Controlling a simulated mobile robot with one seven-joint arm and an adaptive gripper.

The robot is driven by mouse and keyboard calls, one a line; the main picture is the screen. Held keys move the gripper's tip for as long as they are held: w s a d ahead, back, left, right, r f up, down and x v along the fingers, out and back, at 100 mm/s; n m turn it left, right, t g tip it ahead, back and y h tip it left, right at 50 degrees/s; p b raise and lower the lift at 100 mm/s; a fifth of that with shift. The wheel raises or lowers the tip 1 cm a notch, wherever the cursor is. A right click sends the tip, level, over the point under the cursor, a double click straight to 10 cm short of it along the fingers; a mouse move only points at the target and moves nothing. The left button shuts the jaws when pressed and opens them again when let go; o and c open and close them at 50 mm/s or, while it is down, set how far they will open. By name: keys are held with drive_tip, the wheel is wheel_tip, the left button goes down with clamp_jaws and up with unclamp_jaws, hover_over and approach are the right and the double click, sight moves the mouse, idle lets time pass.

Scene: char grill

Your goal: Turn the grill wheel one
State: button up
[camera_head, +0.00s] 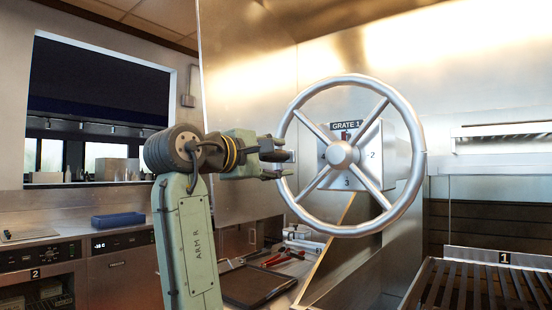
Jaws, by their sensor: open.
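The grill wheel (405,205) is a large silver ring with four spokes and a round hub (341,155). It is mounted on a metal box labelled "GRATE 1" (346,125), with the numbers 2 and 3 legible on its face and a small red mark below the label. My gripper (280,158) is open, with its fingers pointing right at the left side of the wheel's rim. The fingertips are very close to the rim; I cannot tell whether they touch it or whether the rim lies between them.
A grill grate (485,288) marked 1 lies at the lower right. A dark tray (255,286) and red-handled tools (283,257) lie below the wheel. A blue tray (118,219) sits on the left counter. A metal panel (240,80) stands behind my gripper.

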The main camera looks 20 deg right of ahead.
drive_tip(key=v, duration=1.2)
